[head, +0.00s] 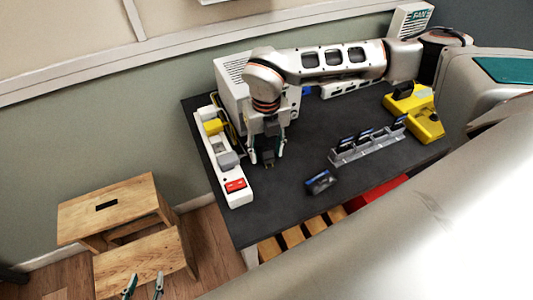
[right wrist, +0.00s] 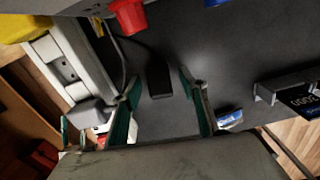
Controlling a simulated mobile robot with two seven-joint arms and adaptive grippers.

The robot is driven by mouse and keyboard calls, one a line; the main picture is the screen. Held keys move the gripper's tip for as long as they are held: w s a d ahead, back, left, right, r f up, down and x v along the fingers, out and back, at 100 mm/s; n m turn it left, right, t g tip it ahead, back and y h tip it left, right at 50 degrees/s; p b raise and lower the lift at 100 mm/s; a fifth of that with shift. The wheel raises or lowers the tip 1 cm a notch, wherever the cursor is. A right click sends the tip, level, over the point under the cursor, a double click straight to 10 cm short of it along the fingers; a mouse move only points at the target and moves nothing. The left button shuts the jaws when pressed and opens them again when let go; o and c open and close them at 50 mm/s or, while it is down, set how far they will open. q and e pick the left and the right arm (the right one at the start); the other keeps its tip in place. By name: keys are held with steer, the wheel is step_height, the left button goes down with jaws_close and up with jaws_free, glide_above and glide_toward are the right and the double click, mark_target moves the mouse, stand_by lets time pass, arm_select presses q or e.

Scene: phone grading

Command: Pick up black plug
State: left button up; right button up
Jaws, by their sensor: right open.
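The black plug (right wrist: 158,76) is a dark block on the dark tabletop in the right wrist view. It lies between the two green-lined fingers of my right gripper (right wrist: 160,84), which is open and not visibly touching it. In the head view my right gripper (head: 267,158) points down over the table, just right of the white power strip (head: 236,197). The plug cannot be made out there. My left gripper (head: 144,284) shows only its fingertips at the bottom edge, spread apart, empty, away from the table near the wooden step stool.
The strip holds a yellow plug (head: 213,127), a grey plug (head: 228,159) and a red switch (head: 235,185). A phone (head: 320,181) lies near the table's front edge. A rack (head: 368,151) with phones and a yellow device (head: 425,120) stand to the right. A white box stands behind my gripper.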

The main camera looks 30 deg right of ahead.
arm_select(q)
steer(key=shift+w, duration=0.1)
arm_select(e)
jaws_close()
